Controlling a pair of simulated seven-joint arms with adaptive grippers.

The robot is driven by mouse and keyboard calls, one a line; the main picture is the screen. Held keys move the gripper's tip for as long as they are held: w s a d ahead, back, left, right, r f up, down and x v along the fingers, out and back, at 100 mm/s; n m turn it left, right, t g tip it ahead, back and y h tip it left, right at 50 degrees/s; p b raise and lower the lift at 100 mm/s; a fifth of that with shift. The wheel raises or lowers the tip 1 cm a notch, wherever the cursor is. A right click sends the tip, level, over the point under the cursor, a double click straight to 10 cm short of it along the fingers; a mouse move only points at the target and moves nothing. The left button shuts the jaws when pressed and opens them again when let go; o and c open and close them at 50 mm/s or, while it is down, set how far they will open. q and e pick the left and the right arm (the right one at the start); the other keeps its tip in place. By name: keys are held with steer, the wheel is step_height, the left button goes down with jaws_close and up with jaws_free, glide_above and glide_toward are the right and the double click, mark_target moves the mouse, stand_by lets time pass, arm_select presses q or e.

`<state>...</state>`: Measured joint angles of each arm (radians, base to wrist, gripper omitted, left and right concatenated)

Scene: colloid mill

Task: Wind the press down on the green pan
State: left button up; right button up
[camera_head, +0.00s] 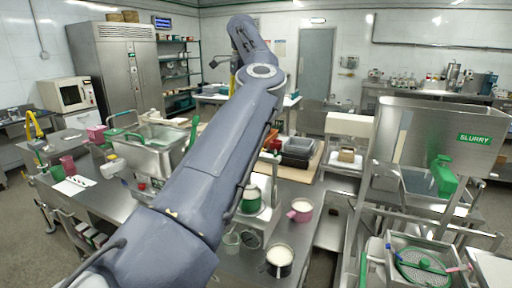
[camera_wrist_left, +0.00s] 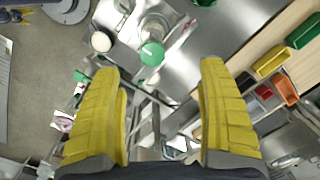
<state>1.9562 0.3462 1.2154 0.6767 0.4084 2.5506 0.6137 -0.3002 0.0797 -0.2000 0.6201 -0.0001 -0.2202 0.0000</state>
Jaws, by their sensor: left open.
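My left gripper (camera_wrist_left: 162,80) is open in the left wrist view, its two yellow fingers wide apart with nothing between them. Past the fingertips a round green-topped thing (camera_wrist_left: 152,53) stands beside a metal fitting, apart from the fingers. I cannot tell for sure which thing is the press or the green pan. My left arm crosses the middle of the head view and hides part of the bench. My right gripper is not in view.
A pink pot (camera_head: 300,210) and a steel pot with white contents (camera_head: 279,261) stand near the dial stand. A steel hopper marked SLURRY (camera_head: 440,130) is at the right. Dark trays (camera_head: 298,150) lie behind my arm. A steel basin (camera_head: 155,150) stands left.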

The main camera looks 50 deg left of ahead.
arm_select(q)
steer(key=shift+h, duration=0.3)
steer(key=f, duration=0.5)
steer(key=w+d+f, duration=0.1)
steer(key=f, duration=0.5)
steer(key=w+d+f, duration=0.1)
steer(key=f, duration=0.5)
steer(key=shift+d, duration=0.2)
steer(key=c, duration=1.3)
steer(key=shift+m, duration=0.3)
